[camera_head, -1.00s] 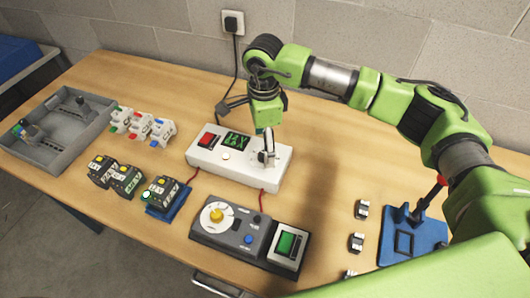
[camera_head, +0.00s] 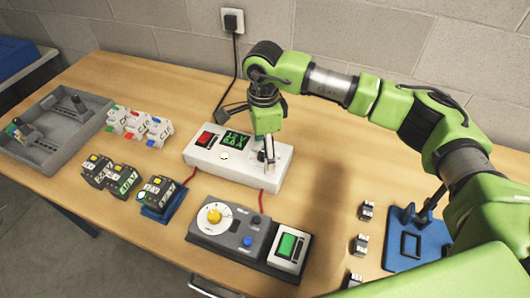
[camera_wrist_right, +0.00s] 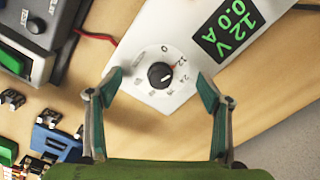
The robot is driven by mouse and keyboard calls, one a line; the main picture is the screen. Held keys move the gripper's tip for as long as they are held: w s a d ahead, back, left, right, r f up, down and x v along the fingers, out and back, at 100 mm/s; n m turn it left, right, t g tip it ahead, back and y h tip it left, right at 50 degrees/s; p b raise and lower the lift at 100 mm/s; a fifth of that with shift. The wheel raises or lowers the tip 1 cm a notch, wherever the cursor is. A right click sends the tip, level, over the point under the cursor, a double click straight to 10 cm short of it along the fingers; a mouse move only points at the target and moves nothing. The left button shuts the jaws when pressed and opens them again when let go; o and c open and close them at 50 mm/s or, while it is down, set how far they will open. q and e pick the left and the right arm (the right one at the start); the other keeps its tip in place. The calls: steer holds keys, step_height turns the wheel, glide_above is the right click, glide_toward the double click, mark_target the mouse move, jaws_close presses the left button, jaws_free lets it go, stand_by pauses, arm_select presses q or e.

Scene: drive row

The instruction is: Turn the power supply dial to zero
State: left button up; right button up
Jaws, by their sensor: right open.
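The power supply (camera_head: 208,157) is a white box at the middle of the bench, with a red switch and a green-lit display. Its dial (camera_wrist_right: 161,75) is a black round knob on a pale scale, seen in the right wrist view; the gripper hides it in the head view. The display (camera_wrist_right: 228,27) reads 12 V and 0.0 A. My right gripper (camera_head: 265,158) points down over the right part of the box. In the wrist view its open fingers (camera_wrist_right: 160,80) stand on either side of the dial, apart from it. My left gripper is out of view.
A dark tester (camera_head: 228,237) with a yellow-centred white dial stands in front. Several blocks (camera_head: 123,180), white modules (camera_head: 140,127) and a grey tray (camera_head: 62,165) lie left. A blue fixture (camera_head: 430,247) and small clips stand right. A cable runs to the wall socket (camera_head: 233,20).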

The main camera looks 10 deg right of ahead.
steer(key=c, duration=1.8)
steer(key=shift+f+n+b, duration=0.15)
steer(key=shift+n+b, duration=0.25)
steer(key=shift+b, duration=0.05)
steer(key=shift+n+b, duration=0.75)
steer(key=shift+n, duration=0.25)
steer(key=n+b, duration=0.4)
steer(key=n, duration=0.2)
steer(key=o, duration=0.9)
steer(key=shift+r, duration=0.2)
steer(key=o, duration=0.9)
steer(key=shift+p, duration=0.3)
